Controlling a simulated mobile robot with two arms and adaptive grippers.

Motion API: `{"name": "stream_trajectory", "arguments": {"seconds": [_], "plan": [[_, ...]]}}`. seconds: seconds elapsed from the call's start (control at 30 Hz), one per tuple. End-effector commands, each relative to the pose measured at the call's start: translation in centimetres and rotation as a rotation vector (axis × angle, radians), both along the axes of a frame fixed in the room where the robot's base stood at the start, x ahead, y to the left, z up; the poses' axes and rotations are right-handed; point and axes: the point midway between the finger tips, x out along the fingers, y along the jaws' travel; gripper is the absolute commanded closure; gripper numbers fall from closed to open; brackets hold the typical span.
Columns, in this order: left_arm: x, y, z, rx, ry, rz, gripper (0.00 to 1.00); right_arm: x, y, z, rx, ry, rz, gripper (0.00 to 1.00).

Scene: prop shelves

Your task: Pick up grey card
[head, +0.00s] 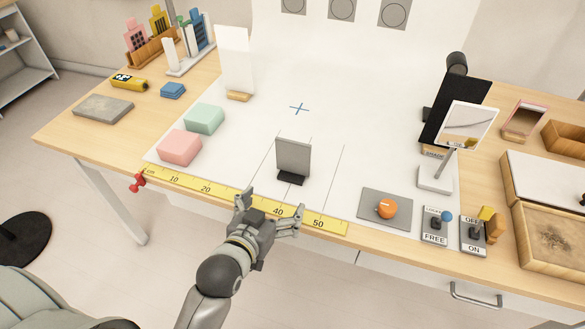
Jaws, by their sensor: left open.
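The grey card (294,156) stands upright in a small black base (291,178) on the white sheet, near the front middle of the table. My left gripper (272,207) is at the table's front edge, over the yellow ruler, in front of the card and slightly to its left. Its fingers are spread, with nothing between them, and it is apart from the card. My right gripper does not show.
The yellow ruler (186,184) runs along the front edge. Pink (180,147) and green (204,119) blocks lie left of the card. An orange knob (387,208) on a grey plate, switches and a mirror (467,125) stand to the right. The sheet behind the card is clear.

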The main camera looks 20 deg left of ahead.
Motion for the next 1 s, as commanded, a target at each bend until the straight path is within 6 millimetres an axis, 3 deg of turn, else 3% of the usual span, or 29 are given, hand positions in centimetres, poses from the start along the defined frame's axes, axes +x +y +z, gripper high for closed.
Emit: {"name": "stream_trajectory", "arguments": {"seconds": [0.1, 0.3, 0.7, 1.0], "plan": [[1.8, -0.1, 3.2, -0.015, -0.158, 0.022, 0.00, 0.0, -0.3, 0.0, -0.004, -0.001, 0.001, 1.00], [3.0, -0.2, 6.3, -0.028, -0.322, 0.044, 0.00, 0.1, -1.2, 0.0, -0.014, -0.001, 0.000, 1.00], [7.7, -0.3, 6.9, -0.029, -0.351, 0.046, 0.00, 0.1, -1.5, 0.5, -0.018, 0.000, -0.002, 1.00], [9.8, -0.2, 6.7, -0.029, -0.350, 0.047, 0.00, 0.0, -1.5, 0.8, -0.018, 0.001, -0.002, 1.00]]}}
